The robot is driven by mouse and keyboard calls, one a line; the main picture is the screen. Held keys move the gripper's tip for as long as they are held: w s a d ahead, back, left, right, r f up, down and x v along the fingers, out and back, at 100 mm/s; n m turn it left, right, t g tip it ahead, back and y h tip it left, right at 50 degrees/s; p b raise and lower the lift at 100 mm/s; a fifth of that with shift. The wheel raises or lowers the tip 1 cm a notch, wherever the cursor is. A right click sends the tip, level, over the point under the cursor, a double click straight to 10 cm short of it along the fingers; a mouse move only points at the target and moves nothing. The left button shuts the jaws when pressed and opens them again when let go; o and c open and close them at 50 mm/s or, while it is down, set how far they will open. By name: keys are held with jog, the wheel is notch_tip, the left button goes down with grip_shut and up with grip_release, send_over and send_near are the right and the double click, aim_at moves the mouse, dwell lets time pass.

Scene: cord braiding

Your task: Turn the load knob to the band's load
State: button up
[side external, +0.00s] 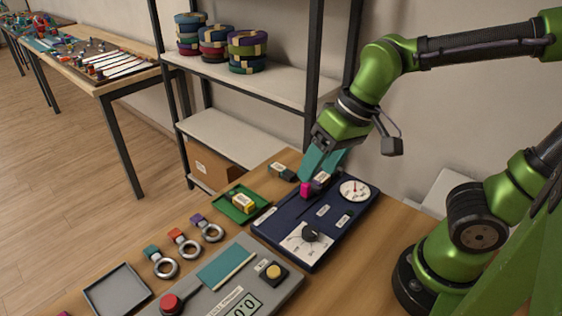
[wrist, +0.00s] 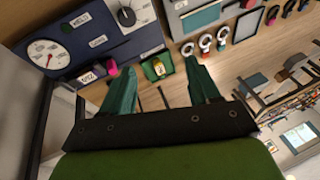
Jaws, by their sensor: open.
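The black knob (side external: 310,232) sits on a white scale plate (side external: 296,245) at the near end of the dark blue panel (side external: 285,222). It also shows at the top of the wrist view (wrist: 127,16). Its pointer and scale figures are too small to read. My gripper (side external: 314,172) is open, its teal fingers above the panel's far end, near a magenta piece (side external: 305,189) and well apart from the knob. In the wrist view my gripper (wrist: 163,70) has nothing between its spread fingers. I cannot tell which item is the band.
A round gauge (side external: 355,190) is on the panel's far right. A dark block (side external: 282,172) lies behind. Several metal rings (side external: 190,248), a grey tray (side external: 118,290) and a grey tester (side external: 225,295) lie nearer.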

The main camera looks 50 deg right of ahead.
aim_at(310, 230)
jog(key=shift+w+a+f+n+g+h, duration=0.15)
jog(key=shift+w+a+f+g+h, duration=0.1)
jog(key=shift+w+f+g+h, duration=0.25)
jog(key=shift+w+a+f+n+g+h, duration=0.2)
jog(key=shift+a+f+g+h, duration=0.1)
jog(key=shift+f+g, duration=0.3)
jog(key=shift+m+g+h, duration=0.55)
jog(key=shift+g+h, duration=0.05)
jog(key=f, duration=0.5)
jog(key=d+f, duration=0.1)
jog(key=f, duration=1)
jog(key=shift+w+d+f, duration=0.15)
jog(key=shift+d, duration=0.25)
jog(key=c, duration=1)
